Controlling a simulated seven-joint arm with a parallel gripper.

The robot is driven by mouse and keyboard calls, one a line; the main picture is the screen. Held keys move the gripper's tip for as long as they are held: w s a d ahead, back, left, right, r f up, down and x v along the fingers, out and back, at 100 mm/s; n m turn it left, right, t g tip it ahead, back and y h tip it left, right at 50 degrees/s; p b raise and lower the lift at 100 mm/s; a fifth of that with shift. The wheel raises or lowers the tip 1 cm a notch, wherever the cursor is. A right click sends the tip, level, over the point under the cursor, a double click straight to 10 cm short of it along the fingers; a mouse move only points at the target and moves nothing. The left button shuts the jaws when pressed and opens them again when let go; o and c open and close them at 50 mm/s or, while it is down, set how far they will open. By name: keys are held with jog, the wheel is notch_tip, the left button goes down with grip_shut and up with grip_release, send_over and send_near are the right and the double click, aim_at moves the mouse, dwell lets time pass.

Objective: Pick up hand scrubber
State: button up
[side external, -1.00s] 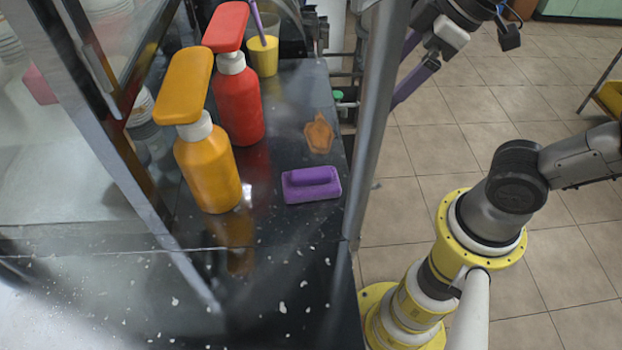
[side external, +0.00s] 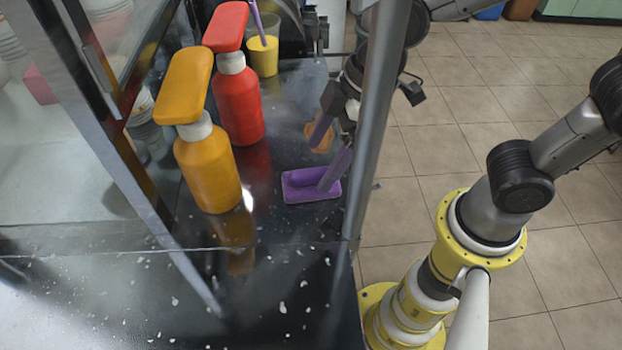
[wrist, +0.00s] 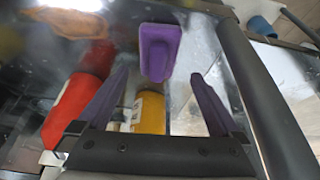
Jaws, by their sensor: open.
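The hand scrubber (side external: 300,187) is a purple block with a raised handle, lying on the dark counter (side external: 290,240) near its right edge. My gripper (side external: 328,158) has purple fingers and is open above the counter, close to the scrubber. One finger overlaps the scrubber's right part in the side view; I cannot tell if they touch. In the wrist view the scrubber (wrist: 159,52) lies ahead of and between the two spread fingers of my gripper (wrist: 157,85), with nothing held. The metal post hides part of my wrist in the side view.
An orange pump bottle (side external: 208,170) and a red pump bottle (side external: 238,100) stand left of the scrubber. A yellow cup (side external: 263,57) is at the back. A brown leaf-shaped item (side external: 318,135) lies behind the scrubber. A metal post (side external: 375,120) rises along the counter's right edge.

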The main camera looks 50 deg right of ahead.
aim_at(306, 172)
jog(key=shift+w+x, duration=0.2)
jog(key=shift+x, duration=2.5)
jog(key=shift+r, duration=0.1)
jog(key=c, duration=1.3)
jog(key=shift+r, duration=0.1)
jog(key=shift+c, duration=0.2)
jog(key=shift+r, duration=0.65)
jog(key=s+d+r, duration=0.8)
jog(key=s+r, duration=0.3)
jog(key=shift+s+r, duration=0.25)
